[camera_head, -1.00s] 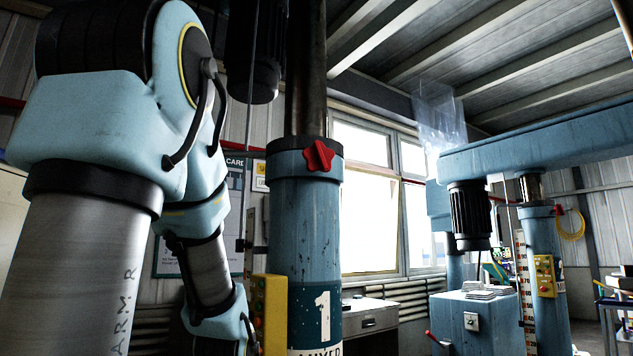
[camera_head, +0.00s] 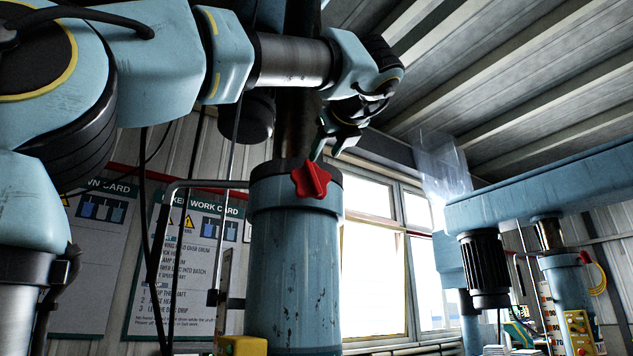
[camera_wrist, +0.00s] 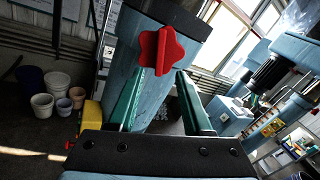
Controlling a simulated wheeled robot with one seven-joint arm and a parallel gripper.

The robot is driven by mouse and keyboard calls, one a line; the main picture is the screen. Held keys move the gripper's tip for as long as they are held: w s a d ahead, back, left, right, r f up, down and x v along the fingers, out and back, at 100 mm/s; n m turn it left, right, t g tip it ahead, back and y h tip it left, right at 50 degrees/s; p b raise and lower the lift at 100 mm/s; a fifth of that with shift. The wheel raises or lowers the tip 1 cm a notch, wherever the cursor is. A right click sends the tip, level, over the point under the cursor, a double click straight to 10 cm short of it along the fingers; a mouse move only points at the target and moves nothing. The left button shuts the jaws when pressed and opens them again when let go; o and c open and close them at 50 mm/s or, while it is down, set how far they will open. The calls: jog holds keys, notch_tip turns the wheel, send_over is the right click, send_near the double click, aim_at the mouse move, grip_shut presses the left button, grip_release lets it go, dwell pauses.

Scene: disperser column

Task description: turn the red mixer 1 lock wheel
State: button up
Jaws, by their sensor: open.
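The red lock wheel (camera_head: 311,180) is a star-shaped knob near the top of the blue mixer 1 column (camera_head: 292,280) in the head view. My gripper (camera_head: 331,150) is above and slightly right of the wheel there, its fingers pointing down. In the wrist view the wheel (camera_wrist: 160,51) sits beyond the fingertips, roughly centred between them. The two green fingers of my gripper (camera_wrist: 158,85) are spread apart with nothing between them. The wheel does not appear to be touched. The exact distance from fingertips to wheel is hard to tell.
A yellow control box (camera_head: 241,346) is low beside the column. Work-card boards (camera_head: 190,262) hang behind it at left. A second blue mixer (camera_head: 560,195) stands at right. Several buckets (camera_wrist: 42,105) stand on the floor at left in the wrist view.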

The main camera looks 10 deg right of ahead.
aim_at(314, 175)
jog(key=w+p, duration=0.1)
jog(key=w, duration=0.2)
jog(key=w+p, duration=0.1)
jog(key=w, duration=0.3)
jog(key=w+p, duration=0.1)
jog(key=w, duration=0.2)
jog(key=shift+w+a, duration=0.15)
jog(key=shift+a, duration=0.25)
grip_shut()
